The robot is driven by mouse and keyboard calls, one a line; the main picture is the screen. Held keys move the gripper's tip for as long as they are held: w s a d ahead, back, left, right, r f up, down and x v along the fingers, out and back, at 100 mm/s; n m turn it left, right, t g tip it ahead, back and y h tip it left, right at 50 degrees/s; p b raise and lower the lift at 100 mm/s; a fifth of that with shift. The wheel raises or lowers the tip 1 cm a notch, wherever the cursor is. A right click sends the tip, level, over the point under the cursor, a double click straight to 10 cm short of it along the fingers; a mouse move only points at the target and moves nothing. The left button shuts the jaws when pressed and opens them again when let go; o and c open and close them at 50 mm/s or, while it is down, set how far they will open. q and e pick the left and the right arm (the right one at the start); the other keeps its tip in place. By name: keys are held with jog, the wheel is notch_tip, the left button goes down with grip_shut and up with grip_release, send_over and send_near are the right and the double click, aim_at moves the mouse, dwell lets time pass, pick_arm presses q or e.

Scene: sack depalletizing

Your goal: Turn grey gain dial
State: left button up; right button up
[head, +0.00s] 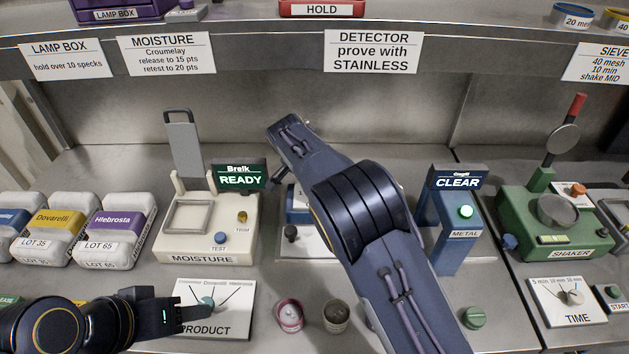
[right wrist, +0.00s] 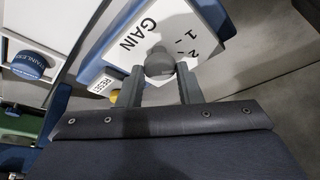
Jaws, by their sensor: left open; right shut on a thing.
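The grey gain dial (right wrist: 159,60) is on a white panel (right wrist: 125,45) marked GAIN, with 1 and 2 beside it, in the right wrist view. My right gripper (right wrist: 160,72) is shut on the dial, one finger on each side. I cannot tell exactly which mark the dial points to. In the head view my right arm crosses the middle and hides the dial. My left gripper (head: 192,318) is open at the lower left, close beside the PRODUCT dial (head: 207,301); I cannot tell whether they touch.
The blue metal detector (head: 455,235) reads CLEAR with a green lamp. The moisture meter (head: 208,228) reads READY. Labelled sacks (head: 117,230) stand at the left and a green shaker (head: 553,225) at the right. Two small cups (head: 289,314) and a green round piece (head: 474,317) are near the front.

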jog(key=shift+a+m+g+p, duration=0.1)
jog(key=shift+m+g+p, duration=0.3)
jog(key=shift+m, duration=0.7)
jog(key=shift+h, duration=0.3)
jog(key=o, duration=1)
jog(key=v, duration=0.8)
jog(key=shift+w+b, duration=0.1)
jog(key=shift+b, duration=0.3)
